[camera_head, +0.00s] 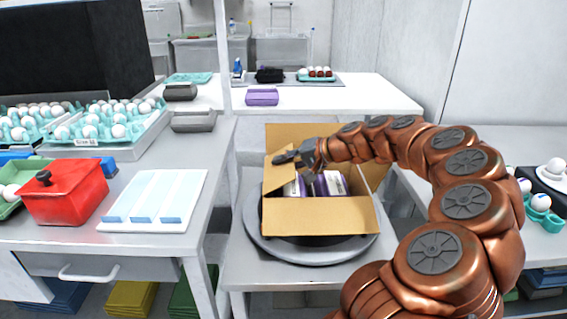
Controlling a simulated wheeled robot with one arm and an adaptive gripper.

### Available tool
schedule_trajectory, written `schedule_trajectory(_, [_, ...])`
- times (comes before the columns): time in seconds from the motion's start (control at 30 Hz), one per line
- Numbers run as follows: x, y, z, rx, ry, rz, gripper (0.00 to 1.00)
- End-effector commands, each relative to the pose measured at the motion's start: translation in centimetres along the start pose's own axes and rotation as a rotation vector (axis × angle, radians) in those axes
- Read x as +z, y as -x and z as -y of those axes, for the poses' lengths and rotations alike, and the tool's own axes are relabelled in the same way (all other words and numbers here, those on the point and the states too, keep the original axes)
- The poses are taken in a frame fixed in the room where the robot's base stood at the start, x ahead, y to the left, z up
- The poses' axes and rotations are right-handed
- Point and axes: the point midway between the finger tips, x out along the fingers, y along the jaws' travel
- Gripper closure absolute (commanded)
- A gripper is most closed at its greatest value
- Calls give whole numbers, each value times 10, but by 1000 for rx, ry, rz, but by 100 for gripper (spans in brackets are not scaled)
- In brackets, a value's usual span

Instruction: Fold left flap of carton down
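The open cardboard carton (318,220) stands on a round grey turntable (262,243) on a low table in the middle. Its left flap (275,178) stands up at the left side. The back flap (290,132) stands up behind, and the right flap (375,174) tilts outward. White and purple boxes (332,184) are inside. My gripper (281,158) is at the top of the left flap, its dark fingers pointing left. Whether it touches the flap, and whether its fingers are open or shut, cannot be told. My arm hides part of the back flap.
On the left table are a red box (65,192) with a black knob, a white board (118,215) with blue strips and teal egg trays (139,137). A purple carton (262,97) sits on the rear table. Egg holders (541,203) stand at the right edge.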

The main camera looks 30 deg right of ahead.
Motion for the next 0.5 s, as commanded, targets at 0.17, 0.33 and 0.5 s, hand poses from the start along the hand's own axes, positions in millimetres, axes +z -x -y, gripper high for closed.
schedule_trajectory(0.17, [0,0,0,0,0,-1,71])
schedule_trajectory(0.33, [0,1,0,0,0,-2,71])
schedule_trajectory(0.5, [-1,12,0,0,0,-4,71])
